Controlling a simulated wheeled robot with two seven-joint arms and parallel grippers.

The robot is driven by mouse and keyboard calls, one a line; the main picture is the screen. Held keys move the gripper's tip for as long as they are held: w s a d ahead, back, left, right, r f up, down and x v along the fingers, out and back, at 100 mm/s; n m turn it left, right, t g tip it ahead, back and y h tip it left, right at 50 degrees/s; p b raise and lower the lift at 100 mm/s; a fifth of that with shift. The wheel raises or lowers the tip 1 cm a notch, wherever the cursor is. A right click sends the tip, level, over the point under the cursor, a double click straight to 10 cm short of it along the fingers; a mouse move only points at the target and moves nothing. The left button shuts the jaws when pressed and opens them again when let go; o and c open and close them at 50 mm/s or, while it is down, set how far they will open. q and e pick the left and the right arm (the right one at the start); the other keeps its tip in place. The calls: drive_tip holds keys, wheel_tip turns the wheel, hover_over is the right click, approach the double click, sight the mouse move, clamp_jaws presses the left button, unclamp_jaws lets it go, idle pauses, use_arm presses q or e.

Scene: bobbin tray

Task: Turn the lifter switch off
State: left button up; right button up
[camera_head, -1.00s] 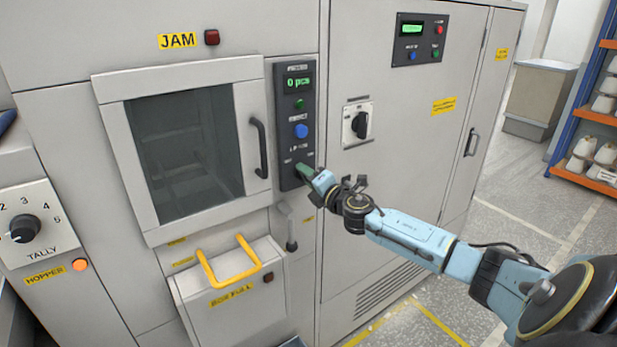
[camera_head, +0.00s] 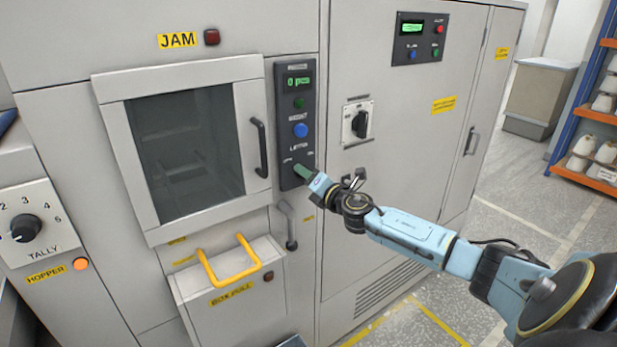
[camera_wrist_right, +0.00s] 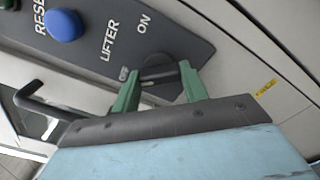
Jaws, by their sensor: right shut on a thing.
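The lifter switch (camera_wrist_right: 159,74) is a dark knob at the bottom of the black control panel (camera_head: 286,125), under the printed words LIFTER and ON. A second small label at its left is partly hidden by a finger. My right gripper (camera_head: 303,172) reaches the panel's lower end from the right. In the right wrist view its two green fingers (camera_wrist_right: 158,84) stand on either side of the knob and are shut on it. The fingers partly cover the knob, so I cannot tell which setting it points to. My left gripper is not in view.
Above the switch sit a blue button (camera_head: 300,130), a dark green button (camera_head: 299,103) and a lit display. A door handle (camera_head: 259,148) is left of the panel, and a grey lever (camera_head: 288,225) hangs below. A rotary switch (camera_head: 359,124) is to the right.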

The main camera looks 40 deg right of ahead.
drive_tip(key=o, duration=1)
drive_tip(key=shift+s+a+b, duration=0.2)
drive_tip(key=shift+s+a, duration=0.05)
drive_tip(key=shift+s, duration=1.95)
drive_tip(key=shift+s+a+b, duration=0.2)
drive_tip(key=shift+s+a, duration=0.05)
drive_tip(key=shift+s, duration=2)
drive_tip(key=shift+s+a+b, duration=0.2)
drive_tip(key=shift+s+a, duration=0.05)
drive_tip(key=shift+s, duration=1.95)
